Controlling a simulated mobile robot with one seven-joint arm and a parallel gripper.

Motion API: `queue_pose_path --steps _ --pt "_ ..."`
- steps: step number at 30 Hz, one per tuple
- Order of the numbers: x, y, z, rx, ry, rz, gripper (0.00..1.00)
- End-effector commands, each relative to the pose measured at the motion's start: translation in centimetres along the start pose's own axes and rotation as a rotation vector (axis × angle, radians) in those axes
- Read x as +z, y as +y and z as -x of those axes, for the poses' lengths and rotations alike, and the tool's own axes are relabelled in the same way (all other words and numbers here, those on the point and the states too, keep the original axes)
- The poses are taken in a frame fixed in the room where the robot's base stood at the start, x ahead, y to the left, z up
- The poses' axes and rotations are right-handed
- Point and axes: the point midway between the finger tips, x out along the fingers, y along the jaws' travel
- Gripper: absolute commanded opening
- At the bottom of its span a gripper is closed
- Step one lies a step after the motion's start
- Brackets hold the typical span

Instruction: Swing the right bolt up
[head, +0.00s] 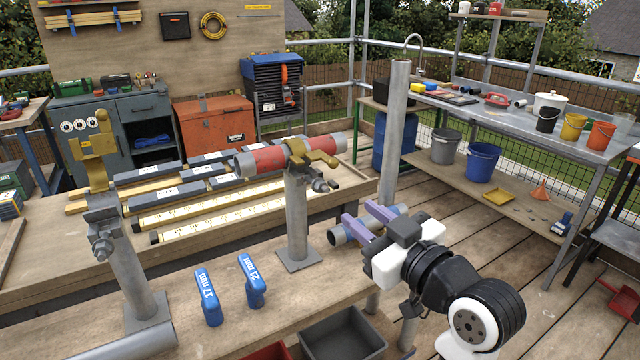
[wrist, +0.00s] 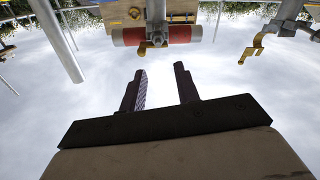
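A grey tube with red bands (head: 262,160) lies across the right post (head: 297,215), in a coupler with a brass-coloured flap (head: 318,156). The flap sticks out towards the front right. The right bolt (head: 322,185), grey with a nut, sits low on that coupler, below the flap. The coupler also shows in the wrist view (wrist: 150,46). My gripper (head: 357,211) has two purple fingers, open, to the right of and apart from the bolt. In the wrist view (wrist: 160,70) nothing is between the fingers. The left post carries an empty coupler with its brass flap (head: 97,150) upright.
A tall grey pole (head: 393,130) stands behind my gripper. A short grey-blue tube (head: 342,236) shows by the fingers. A grey bin (head: 345,335) is below.

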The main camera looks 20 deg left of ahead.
Motion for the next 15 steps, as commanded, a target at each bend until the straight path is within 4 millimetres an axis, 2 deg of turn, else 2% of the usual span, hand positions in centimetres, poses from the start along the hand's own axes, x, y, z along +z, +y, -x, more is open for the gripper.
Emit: queue_pose_path --steps 3,7,11,15 --pt "0.5 0.1 0.3 -0.007 -0.017 0.002 0.32" --pt "0.5 0.1 -0.7 -0.011 -0.019 0.001 0.32" --pt "0.5 0.0 -2.9 -0.012 -0.020 0.000 0.32" --pt "0.5 0.0 -6.1 -0.012 -0.019 -0.001 0.32"
